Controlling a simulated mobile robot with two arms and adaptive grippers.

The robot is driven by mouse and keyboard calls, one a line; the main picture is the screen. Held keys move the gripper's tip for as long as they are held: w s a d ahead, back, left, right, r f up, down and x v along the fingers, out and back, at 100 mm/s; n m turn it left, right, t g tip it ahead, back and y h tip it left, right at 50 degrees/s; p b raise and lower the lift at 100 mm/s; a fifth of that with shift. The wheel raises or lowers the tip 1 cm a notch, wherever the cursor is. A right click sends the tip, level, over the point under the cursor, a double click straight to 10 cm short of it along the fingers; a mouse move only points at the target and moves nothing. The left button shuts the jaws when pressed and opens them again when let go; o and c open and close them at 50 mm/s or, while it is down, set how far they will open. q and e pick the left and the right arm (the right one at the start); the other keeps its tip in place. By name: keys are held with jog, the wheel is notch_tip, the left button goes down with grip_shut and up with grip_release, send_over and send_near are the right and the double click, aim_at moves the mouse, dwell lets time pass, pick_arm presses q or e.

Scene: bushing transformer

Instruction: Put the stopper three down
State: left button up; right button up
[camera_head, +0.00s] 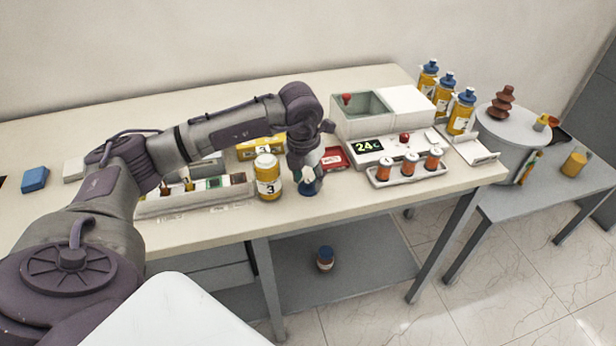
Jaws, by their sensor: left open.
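A yellow-and-white bottle marked 3 (268,188) stands upright near the table's front edge, with no blue cap on its top. A blue stopper (310,188) is just right of it, directly below my left gripper (308,174). The gripper points down and is open around or just above the stopper; I cannot tell if they touch. The stopper seems to be at the tabletop, and its upper part is hidden by the fingers. My right gripper is not in view.
A white device with a green display (368,147) and a rack of small orange-brown bottles (382,180) stand to the right. A red box (334,158) lies behind the gripper. Several blue-capped bottles (443,93) stand at the far right. A parts tray (160,207) lies left.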

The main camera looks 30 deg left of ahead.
aim_at(305, 193)
pick_arm(q)
notch_tip(305, 193, up, 12)
jog(key=s+b, duration=0.1)
jog(key=b, duration=0.1)
jog(key=shift+s+f, duration=0.15)
jog(key=shift+s, duration=0.25)
jog(key=shift+d, duration=0.1)
